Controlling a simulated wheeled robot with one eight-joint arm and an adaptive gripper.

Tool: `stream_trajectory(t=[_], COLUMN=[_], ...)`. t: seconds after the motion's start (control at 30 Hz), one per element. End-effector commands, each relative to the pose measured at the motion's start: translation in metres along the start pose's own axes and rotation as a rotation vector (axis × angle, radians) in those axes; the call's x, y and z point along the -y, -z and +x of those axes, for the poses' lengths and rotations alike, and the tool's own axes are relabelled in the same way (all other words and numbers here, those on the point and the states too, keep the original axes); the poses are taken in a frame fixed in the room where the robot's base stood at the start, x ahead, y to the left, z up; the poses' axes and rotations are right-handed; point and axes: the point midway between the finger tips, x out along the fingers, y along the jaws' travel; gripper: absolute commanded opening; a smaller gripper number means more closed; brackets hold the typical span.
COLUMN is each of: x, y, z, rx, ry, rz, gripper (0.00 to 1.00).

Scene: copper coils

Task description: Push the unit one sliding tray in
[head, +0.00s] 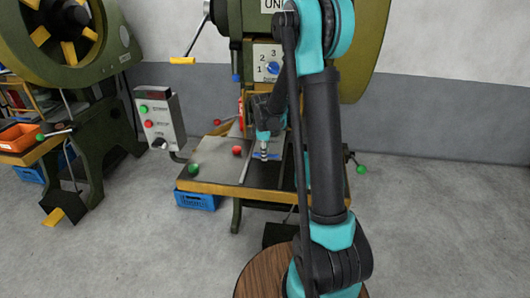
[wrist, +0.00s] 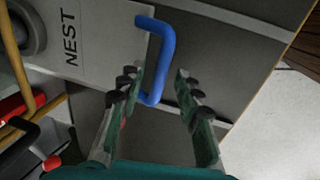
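The sliding tray (wrist: 110,22) is a grey plate marked NEST in the wrist view. A blue U-shaped handle (wrist: 170,55) stands at its right edge. My gripper (wrist: 158,74) is open, with one finger on each side of the handle's lower part. The left fingertips overlap the handle's edge in the picture; I cannot tell whether they touch it. In the head view my gripper (head: 264,153) points down over the press table, at the blue handle (head: 273,156). My arm hides part of the press and table.
The press table (head: 215,187) has a yellow front edge. Red (head: 237,150) and green (head: 194,169) ball knobs stand on its left side. A control box (head: 161,120) hangs left of it. A blue crate (head: 197,201) sits below. Floor at the right is clear.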

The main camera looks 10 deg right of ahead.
Motion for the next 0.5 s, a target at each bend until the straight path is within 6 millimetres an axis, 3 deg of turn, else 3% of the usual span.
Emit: stream_trajectory(t=[0.2,0.5], x=[0.0000,0.0000], y=[-0.0001,-0.0001], z=[0.0001,-0.0001], rx=[0.000,0.000], ry=[0.000,0.000], rz=[0.000,0.000], gripper=[0.34,0.00])
